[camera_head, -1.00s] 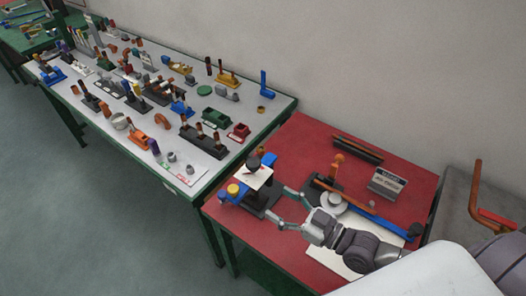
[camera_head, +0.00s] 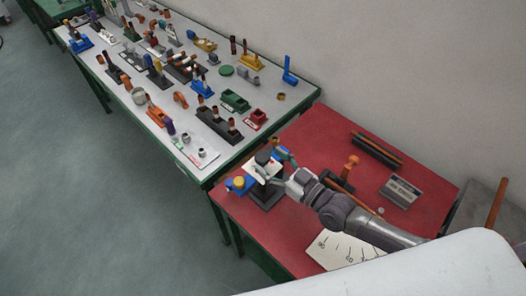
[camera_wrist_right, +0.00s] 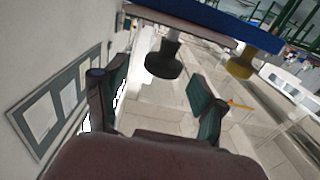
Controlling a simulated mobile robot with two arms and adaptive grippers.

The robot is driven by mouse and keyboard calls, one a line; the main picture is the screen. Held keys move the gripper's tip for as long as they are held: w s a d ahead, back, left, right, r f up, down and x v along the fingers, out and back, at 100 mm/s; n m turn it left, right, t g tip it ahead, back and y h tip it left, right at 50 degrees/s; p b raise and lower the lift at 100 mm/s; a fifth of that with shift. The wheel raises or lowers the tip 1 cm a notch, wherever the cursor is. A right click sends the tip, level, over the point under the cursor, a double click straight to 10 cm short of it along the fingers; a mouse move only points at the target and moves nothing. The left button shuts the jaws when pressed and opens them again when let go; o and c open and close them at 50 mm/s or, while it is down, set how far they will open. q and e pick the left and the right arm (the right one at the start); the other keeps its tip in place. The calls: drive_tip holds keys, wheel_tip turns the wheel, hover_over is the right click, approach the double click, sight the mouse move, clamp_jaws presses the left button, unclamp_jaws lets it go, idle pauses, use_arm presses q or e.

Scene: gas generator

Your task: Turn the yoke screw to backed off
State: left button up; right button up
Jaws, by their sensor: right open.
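A small fixture with a blue body (camera_head: 231,187), a dark base and a pale plate stands on the red table near its left corner. A black knob (camera_head: 263,157), which may be the yoke screw, sits on top; a yellow knob (camera_head: 239,182) is to its left. In the wrist view the black knob (camera_wrist_right: 164,60) lies ahead, between the open fingers, with the yellow knob (camera_wrist_right: 242,63) to the right. My right gripper (camera_head: 277,167) is open and empty beside the black knob; I cannot tell whether it touches. My left gripper is out of view.
The red table (camera_head: 325,135) also holds a grey labelled block (camera_head: 401,191), an orange-topped post (camera_head: 350,165), a dark rack (camera_head: 376,150) and a marked white sheet (camera_head: 343,252). A grey bench (camera_head: 185,110) with many fixtures adjoins at left.

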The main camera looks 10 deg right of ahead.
sight(263, 157)
drive_tip(key=x, duration=0.3)
drive_tip(key=shift+s+a+r, duration=0.1)
drive_tip(key=shift+a, duration=0.05)
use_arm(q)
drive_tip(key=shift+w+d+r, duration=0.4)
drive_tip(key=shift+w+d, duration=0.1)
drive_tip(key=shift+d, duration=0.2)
